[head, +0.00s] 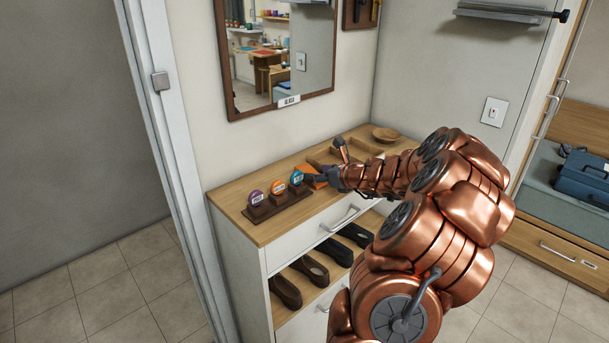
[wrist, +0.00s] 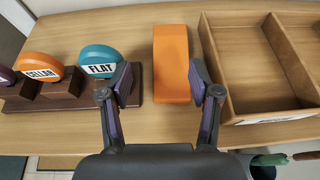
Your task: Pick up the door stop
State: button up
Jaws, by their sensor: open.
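The door stop looks to be the orange wedge-like block (wrist: 171,62) lying on the wooden cabinet top. In the wrist view it lies ahead of my gripper (wrist: 162,84), with its near end between the two fingertips. My gripper is open, and a gap shows on each side of the block, wider on the left. In the head view only a bit of the orange block (head: 311,172) shows, partly hidden by my gripper (head: 328,178), which is low over the cabinet top.
Round tags, orange "CELLAR" (wrist: 41,67), teal "FLAT" (wrist: 99,60) and a purple one, stand on a dark wooden rack close left of the block. A divided wooden tray (wrist: 240,106) is close on the right.

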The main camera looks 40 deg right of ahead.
aim_at(305, 167)
jog(key=shift+w+d+f, duration=0.55)
jog(key=shift+w+d, duration=0.1)
jog(key=shift+w, duration=0.05)
jog(key=shift+f+p+x, duration=0.25)
jog(key=shift+p+x, duration=0.5)
jog(key=shift+x, duration=1.45)
jog(key=shift+s+d, duration=0.1)
jog(key=c, duration=1)
jog(key=shift+o, duration=0.2)
jog(key=shift+r, duration=0.15)
